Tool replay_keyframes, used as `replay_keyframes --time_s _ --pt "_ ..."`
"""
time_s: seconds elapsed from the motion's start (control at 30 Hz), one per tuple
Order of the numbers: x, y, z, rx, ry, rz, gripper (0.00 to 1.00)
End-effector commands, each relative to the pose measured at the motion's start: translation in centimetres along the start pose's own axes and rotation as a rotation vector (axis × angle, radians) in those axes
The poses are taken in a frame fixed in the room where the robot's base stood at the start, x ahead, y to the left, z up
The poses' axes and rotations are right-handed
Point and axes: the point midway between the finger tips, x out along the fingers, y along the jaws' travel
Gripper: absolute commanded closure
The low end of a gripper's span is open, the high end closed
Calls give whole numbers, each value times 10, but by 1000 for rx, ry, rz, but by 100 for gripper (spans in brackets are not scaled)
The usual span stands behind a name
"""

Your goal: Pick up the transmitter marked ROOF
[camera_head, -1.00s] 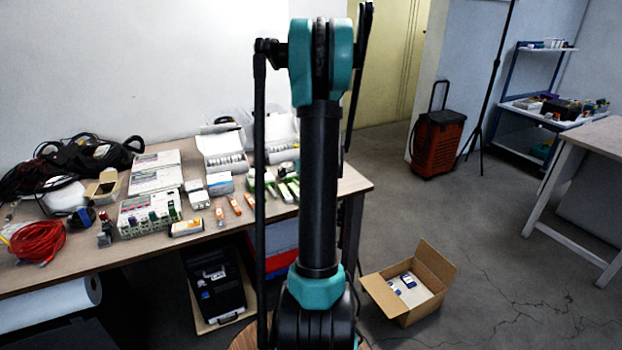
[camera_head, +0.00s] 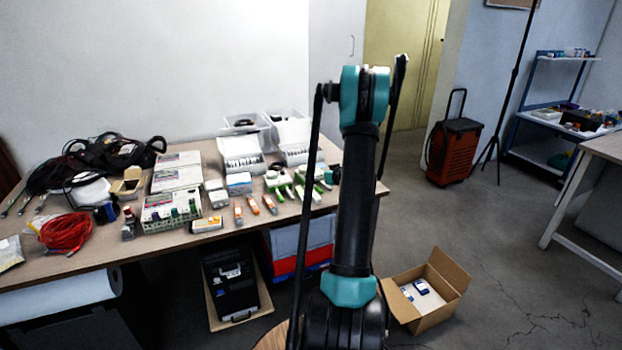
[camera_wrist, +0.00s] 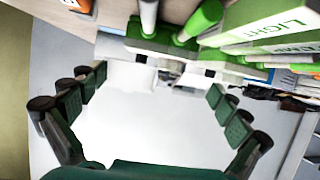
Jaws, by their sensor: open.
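No label reading ROOF can be made out in either view. In the wrist view, my gripper (camera_wrist: 155,85) is open and empty, with its dark green fingers spread wide. Close above it, toward the upper right, are white and green transmitters, one marked LIGHT (camera_wrist: 275,30). A second label beside it is only partly readable. In the head view, green and white transmitters (camera_head: 284,186) lie at the right part of the table (camera_head: 150,262). Orange and white units (camera_head: 253,206) lie just left of them. My arm hides part of the table's right end.
A green and white rack (camera_head: 172,210), a red cable coil (camera_head: 66,233) and black cables (camera_head: 95,160) fill the left. A cardboard box (camera_head: 432,300) sits on the floor to the right.

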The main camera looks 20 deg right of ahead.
Motion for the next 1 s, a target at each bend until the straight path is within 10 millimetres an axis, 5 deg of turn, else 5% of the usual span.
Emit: replay_keyframes --time_s 0.73,1.0 --pt "77 3 7 0 0 -1 0" --pt "82 3 7 0 -1 0 0"
